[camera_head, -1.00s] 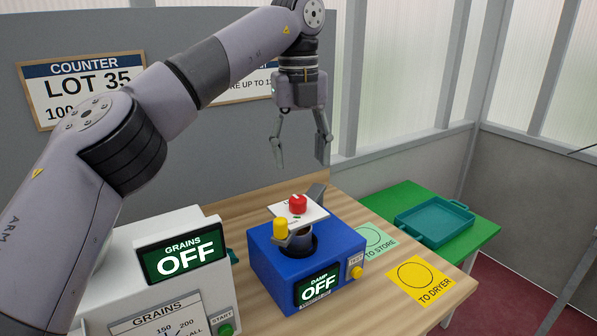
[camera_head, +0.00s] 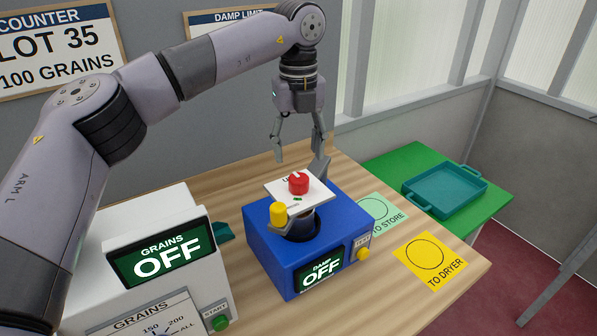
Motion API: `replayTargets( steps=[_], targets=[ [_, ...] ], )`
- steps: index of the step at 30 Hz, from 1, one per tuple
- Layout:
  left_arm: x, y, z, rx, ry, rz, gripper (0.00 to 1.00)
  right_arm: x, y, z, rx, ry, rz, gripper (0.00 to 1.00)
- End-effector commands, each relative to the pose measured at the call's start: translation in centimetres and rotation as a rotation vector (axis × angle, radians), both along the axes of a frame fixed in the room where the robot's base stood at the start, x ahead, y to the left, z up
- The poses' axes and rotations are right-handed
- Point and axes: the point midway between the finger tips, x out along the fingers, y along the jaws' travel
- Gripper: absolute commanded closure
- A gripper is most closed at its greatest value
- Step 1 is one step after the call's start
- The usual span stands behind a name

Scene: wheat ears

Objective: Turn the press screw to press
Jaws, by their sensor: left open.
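The blue damp meter (camera_head: 272,262) stands on the wooden table, its screen (camera_head: 321,271) reading DAMP OFF. On its top a tilted white plate (camera_head: 285,190) carries a red knob (camera_head: 298,183), and a yellow knob (camera_head: 278,213) sits at the front left. Which of these belongs to the press screw I cannot tell for sure. My left gripper (camera_head: 299,158) points down, open and empty, just above and behind the red knob, with no clear contact. My right gripper is not in view.
The white grain counter (camera_head: 120,238), its screen reading GRAINS OFF, stands left of the meter. A green TO STORE card (camera_head: 385,215) and yellow TO DRYER card (camera_head: 428,258) lie at right. A teal tray (camera_head: 444,191) sits on a green table (camera_head: 403,160).

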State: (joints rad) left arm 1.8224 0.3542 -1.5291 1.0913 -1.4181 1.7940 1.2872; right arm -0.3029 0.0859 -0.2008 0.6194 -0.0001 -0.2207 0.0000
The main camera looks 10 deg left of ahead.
Motion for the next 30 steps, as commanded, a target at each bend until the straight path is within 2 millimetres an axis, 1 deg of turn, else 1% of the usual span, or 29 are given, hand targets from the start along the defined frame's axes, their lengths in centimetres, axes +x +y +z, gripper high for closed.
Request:
replayTargets(
  steps=[1,3,5,8,12,15,17,24,30],
  targets=[
    [-0.1,0.0,-0.9,0.0,0.004,-0.001,0.45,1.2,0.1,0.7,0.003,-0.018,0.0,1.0],
    [-0.1,0.0,-2.3,0.0,0.004,-0.001,0.45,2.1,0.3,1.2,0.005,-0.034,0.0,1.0],
    [-0.1,0.0,-3.4,0.001,0.003,-0.001,0.45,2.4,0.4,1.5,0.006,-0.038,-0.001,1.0],
    [-0.1,0.0,-5.0,-0.001,0.003,-0.001,0.45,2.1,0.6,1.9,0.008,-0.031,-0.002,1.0],
    [-0.1,0.0,-6.5,-0.001,0.001,0.0,0.45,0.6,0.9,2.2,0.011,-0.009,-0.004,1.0],
    [-0.1,0.0,-7.1,-0.001,-0.001,0.0,0.45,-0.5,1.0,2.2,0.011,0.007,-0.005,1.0],
    [0.0,0.0,-7.3,-0.001,-0.001,0.0,0.45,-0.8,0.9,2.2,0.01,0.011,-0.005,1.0],
    [0.0,0.0,-7.3,-0.001,-0.001,0.0,0.45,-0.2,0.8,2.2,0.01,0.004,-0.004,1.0],
    [0.0,-0.1,-7.3,-0.001,-0.001,0.0,0.59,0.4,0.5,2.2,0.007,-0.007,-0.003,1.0]
  ],
)
